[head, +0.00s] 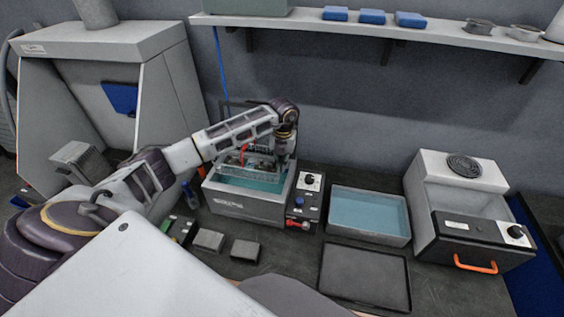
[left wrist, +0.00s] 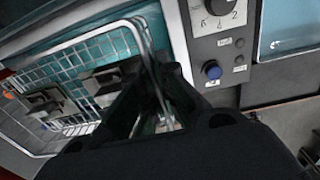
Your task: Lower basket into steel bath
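The steel bath (head: 240,207) stands on the bench at centre, with blue-green liquid in it. The wire basket (head: 246,166) is over the bath opening, with liquid visible below it; its exact height is hard to tell. In the left wrist view the basket (left wrist: 92,62) shows as a white wire mesh with dark metal parts inside. My left gripper (head: 284,158) points down at the basket's right side. In the left wrist view its dark fingers (left wrist: 155,88) close around the basket's wire handle (left wrist: 146,44). My right gripper is not in view.
A control box (head: 307,203) with a dial and blue button adjoins the bath on the right. Further right are a shallow blue-liquid tray (head: 370,215), a dark flat tray (head: 364,276) and a grey machine with an orange handle (head: 475,265). A shelf (head: 440,34) hangs above.

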